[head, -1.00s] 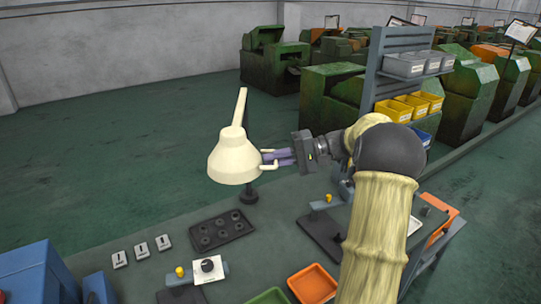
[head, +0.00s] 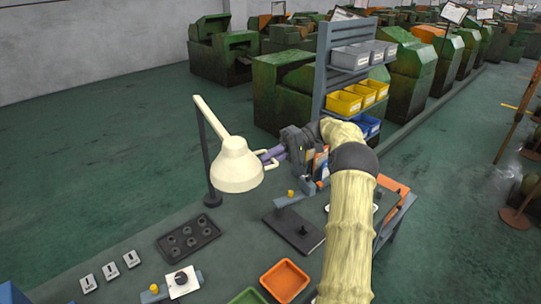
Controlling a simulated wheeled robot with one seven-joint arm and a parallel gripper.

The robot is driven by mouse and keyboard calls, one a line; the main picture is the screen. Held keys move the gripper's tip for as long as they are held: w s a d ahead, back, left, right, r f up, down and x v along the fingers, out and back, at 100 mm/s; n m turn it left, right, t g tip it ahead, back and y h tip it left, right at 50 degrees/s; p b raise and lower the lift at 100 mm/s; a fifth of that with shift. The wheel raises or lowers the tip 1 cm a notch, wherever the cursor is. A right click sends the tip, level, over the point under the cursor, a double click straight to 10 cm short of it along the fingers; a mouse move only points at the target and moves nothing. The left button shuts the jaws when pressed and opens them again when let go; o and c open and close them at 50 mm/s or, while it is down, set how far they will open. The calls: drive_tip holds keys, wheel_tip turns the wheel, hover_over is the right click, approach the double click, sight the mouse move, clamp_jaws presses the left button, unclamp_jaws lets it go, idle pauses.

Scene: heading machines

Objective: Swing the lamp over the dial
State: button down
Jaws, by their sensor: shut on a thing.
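The cream lamp has a cone shade (head: 237,168) on a slanting cream arm, carried by a dark post (head: 211,185) at the bench's back edge. The shade hangs to the right of the post in the picture. My gripper (head: 268,157) has purple fingers shut on the cream handle at the shade's right side. The fingertips are partly hidden by the handle. A white plate with a round black knob, which looks like the dial (head: 182,281), sits at the front of the bench, lower left of the shade. The shade appears well behind it, not over it.
Orange (head: 262,274) and green bins stand in front. A bin rack (head: 322,75) stands behind my arm.

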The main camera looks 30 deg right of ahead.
drive_tip(key=shift+w+d, duration=0.1)
drive_tip(key=shift+d, duration=0.15)
drive_tip(key=c, duration=1.6)
unclamp_jaws()
drive_tip(key=shift+o, duration=0.2)
drive_tip(key=shift+d+r+p, duration=0.1)
drive_tip(key=shift+d+p, duration=0.05)
drive_tip(key=shift+p, duration=0.25)
